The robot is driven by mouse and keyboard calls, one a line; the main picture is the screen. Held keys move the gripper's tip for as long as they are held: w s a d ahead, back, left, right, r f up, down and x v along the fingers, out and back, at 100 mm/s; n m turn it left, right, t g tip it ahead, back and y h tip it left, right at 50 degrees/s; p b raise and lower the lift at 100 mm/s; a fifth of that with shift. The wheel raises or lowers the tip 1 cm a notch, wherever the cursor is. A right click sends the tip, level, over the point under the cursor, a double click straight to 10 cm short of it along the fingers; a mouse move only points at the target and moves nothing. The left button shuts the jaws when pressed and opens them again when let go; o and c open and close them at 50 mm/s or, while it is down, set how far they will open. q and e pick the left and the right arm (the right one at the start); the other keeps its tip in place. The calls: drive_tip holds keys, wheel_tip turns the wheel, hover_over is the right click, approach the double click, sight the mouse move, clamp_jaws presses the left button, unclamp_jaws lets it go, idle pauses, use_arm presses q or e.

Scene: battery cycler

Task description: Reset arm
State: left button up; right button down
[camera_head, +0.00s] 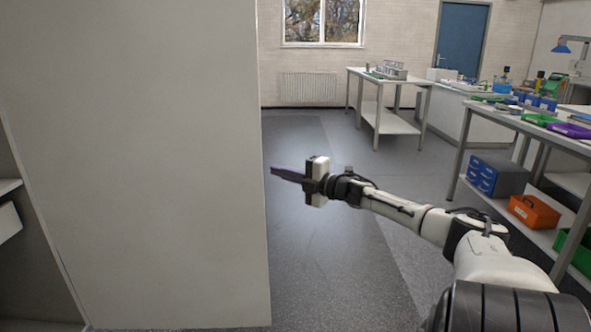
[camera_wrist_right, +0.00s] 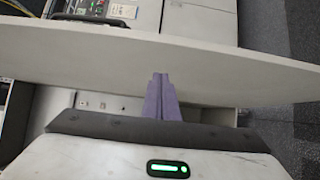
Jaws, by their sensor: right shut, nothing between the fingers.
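My right gripper (camera_head: 288,174) is stretched out over open floor in the head view, just right of a tall light panel. Its purple fingers point left at the panel's edge. In the right wrist view the purple fingers (camera_wrist_right: 161,98) are together with nothing between them. A pale flat panel edge runs across behind them in that view; I cannot tell whether the fingers touch it. My left gripper is not in view.
The tall light panel (camera_head: 140,160) fills the left of the head view. A white workbench (camera_head: 402,80) stands at the back. A bench at right has a blue drawer unit (camera_head: 485,177) and an orange bin (camera_head: 534,213) below. The grey floor (camera_head: 330,270) between is clear.

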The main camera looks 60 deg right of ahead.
drive_tip(key=shift+s+d+p, duration=0.15)
drive_tip(key=shift+s+d, duration=0.1)
drive_tip(key=shift+s, duration=0.35)
drive_tip(key=shift+s+d+p, duration=0.2)
drive_tip(key=shift+s, duration=0.45)
drive_tip(key=shift+s+d+p, duration=0.15)
drive_tip(key=shift+s+d, duration=0.1)
drive_tip(key=shift+s, duration=0.35)
drive_tip(key=shift+f, duration=0.1)
drive_tip(key=s+a+f+m+g+p, duration=0.1)
drive_tip(key=s+a+f+m+g, duration=0.25)
drive_tip(key=a+f, duration=0.85)
drive_tip(key=s+a+f+m+g+p, duration=0.15)
drive_tip(key=s+a+f+m, duration=0.25)
drive_tip(key=a+f, duration=0.85)
drive_tip(key=s+a+f+m+g+y, duration=0.2)
drive_tip(key=s+a+f+m, duration=0.3)
drive_tip(key=a+f, duration=0.65)
drive_tip(key=s+a+r+m+g+y, duration=0.1)
drive_tip(key=s+a+r, duration=0.1)
drive_tip(key=a, duration=0.8)
drive_tip(key=s+a+r+m+g+y, duration=0.1)
drive_tip(key=s+a, duration=0.3)
drive_tip(key=a, duration=0.7)
drive_tip(key=shift+s+r, duration=0.35)
drive_tip(key=shift+s, duration=0.05)
drive_tip(key=shift+s, duration=0.1)
